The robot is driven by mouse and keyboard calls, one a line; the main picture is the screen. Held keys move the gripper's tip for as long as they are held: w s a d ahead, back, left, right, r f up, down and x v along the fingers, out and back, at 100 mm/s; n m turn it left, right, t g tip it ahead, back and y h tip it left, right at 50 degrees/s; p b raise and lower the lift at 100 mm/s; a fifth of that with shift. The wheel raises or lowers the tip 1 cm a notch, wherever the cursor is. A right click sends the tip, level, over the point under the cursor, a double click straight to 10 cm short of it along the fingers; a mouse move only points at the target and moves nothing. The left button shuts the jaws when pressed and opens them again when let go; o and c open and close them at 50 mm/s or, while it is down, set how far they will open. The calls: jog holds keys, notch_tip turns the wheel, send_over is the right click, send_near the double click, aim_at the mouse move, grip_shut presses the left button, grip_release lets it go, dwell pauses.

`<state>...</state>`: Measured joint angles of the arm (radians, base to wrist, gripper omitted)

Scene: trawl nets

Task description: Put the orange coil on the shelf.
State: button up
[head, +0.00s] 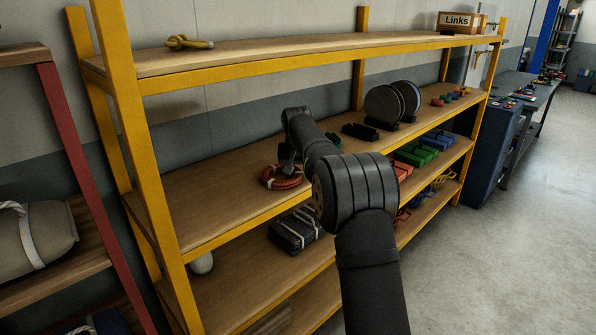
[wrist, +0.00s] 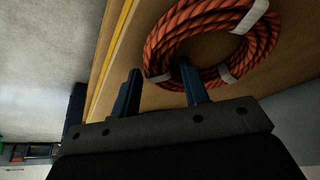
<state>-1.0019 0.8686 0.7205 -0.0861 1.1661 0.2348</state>
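The orange coil (head: 284,184) is a ring of rope with white ties, lying on the wooden middle board (head: 215,205) of the yellow shelf rack, near its front edge. My gripper (head: 289,160) reaches down to the coil's far side in the head view, where its fingers are hard to make out. In the wrist view my gripper (wrist: 160,66) is open. One finger appears over the coil's inner opening and the other outside the ring, with the orange coil's strands (wrist: 183,36) between them. I cannot tell whether the fingers touch it.
The top board (head: 270,55) holds a small yellowish rope bundle (head: 188,42) and a Links box (head: 461,22), with clear room between. Dark round discs (head: 385,104) stand on the middle board. A dark bundle (head: 294,230) lies on the board below.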

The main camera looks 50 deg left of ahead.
jog(key=shift+r, duration=0.1)
jog(key=v, duration=1.2)
jog(key=shift+a, duration=0.1)
jog(key=x, duration=1.2)
jog(key=shift+f, duration=0.2)
notch_tip(320, 180, up, 3)
jog(key=shift+f, duration=0.15)
jog(key=shift+r, duration=0.65)
